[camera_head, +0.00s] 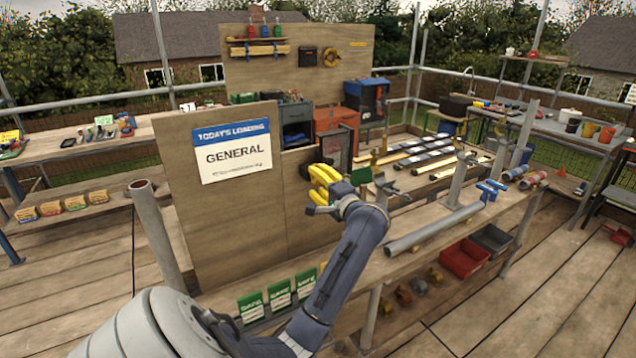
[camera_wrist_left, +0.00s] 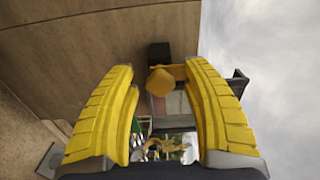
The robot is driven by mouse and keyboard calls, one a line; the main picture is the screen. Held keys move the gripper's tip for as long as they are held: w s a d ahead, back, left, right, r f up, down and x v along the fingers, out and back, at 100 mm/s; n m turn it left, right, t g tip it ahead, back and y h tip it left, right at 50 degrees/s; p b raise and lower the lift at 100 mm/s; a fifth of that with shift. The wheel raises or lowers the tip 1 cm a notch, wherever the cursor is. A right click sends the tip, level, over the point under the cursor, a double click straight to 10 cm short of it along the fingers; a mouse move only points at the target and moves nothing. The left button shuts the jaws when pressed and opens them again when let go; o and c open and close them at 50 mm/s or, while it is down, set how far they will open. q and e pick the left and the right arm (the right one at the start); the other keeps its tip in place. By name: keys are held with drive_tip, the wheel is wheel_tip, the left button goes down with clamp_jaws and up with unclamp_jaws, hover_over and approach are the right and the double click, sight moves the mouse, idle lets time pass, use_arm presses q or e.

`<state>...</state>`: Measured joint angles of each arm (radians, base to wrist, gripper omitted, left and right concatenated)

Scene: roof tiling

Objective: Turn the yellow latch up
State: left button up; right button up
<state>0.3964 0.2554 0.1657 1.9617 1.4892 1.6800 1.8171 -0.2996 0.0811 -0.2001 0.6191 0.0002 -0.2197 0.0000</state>
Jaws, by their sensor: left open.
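The yellow latch (camera_wrist_left: 160,81) shows in the left wrist view. It has a rounded end and a short bar reaching right, beside a dark block (camera_wrist_left: 158,53) at the edge of a wooden panel (camera_wrist_left: 90,50). My left gripper (camera_wrist_left: 157,95) has its two yellow fingers spread, with the latch showing in the gap between them. I cannot tell whether either finger touches it. In the head view my left gripper (camera_head: 322,184) is at the right edge of the panel (camera_head: 180,160), and I cannot make out the latch there. My right gripper is not in view.
A white sign (camera_head: 232,151) is on the panel. A workbench (camera_head: 440,222) with grey pipe (camera_head: 435,228), clamps and dark strips extends to the right. A vertical post (camera_head: 157,235) stands at left.

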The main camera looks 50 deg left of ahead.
use_arm(q)
drive_tip(key=s+d, duration=0.2)
drive_tip(key=d, duration=0.9)
drive_tip(key=shift+d, duration=0.4)
